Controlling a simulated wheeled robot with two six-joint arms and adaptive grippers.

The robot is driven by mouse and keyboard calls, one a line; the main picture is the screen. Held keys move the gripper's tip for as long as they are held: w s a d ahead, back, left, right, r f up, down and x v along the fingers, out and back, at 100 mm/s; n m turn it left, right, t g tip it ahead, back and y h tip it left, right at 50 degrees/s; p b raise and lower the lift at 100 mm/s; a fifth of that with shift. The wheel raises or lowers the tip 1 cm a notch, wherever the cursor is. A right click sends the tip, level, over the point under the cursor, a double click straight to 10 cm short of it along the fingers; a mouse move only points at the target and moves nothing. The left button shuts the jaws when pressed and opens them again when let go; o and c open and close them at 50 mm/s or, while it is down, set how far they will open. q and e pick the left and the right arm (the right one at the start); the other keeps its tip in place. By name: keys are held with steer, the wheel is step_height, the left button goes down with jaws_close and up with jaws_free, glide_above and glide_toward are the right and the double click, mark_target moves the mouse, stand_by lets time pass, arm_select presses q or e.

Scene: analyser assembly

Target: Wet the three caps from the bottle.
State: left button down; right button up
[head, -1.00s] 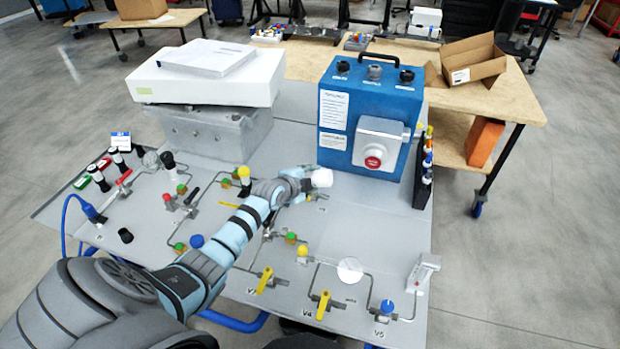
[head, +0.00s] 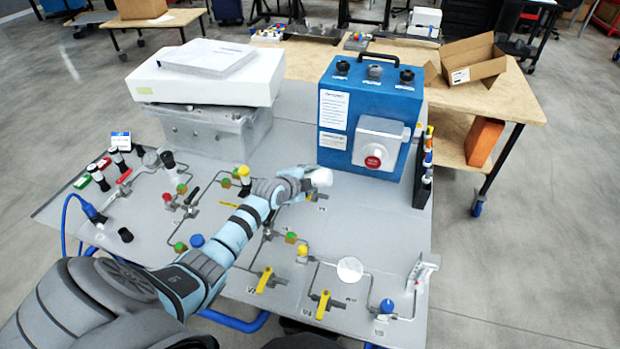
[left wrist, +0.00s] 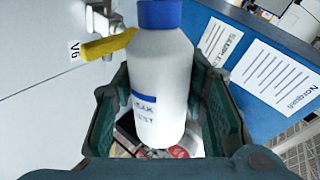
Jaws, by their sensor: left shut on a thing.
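My left gripper (head: 303,181) is shut on a white bottle (head: 321,177) above the grey panel, in front of the blue box. In the left wrist view the bottle (left wrist: 160,85) stands between the two dark fingers, with a blue top and a blue-edged label reading in part "TEST". Which three caps are meant is unclear. Coloured round caps show on the panel's pipework: yellow (head: 302,250), blue (head: 387,306), blue (head: 196,240) and yellow (head: 243,173). My right gripper is not in view.
The blue box (head: 338,75) with a red button stands behind the bottle. A yellow lever (left wrist: 108,46) marked V6 lies close beside the bottle. Yellow valve levers (head: 264,280) rise at the front. A white disc (head: 350,269) lies on the panel. A grey block (head: 210,132) carries a white box.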

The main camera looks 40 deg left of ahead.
arm_select(q)
step_height(320, 180, up, 5)
steer(key=p, duration=0.4)
steer(key=shift+r+p, duration=0.2)
steer(key=shift+p, duration=0.2)
steer(key=shift+f, duration=0.15)
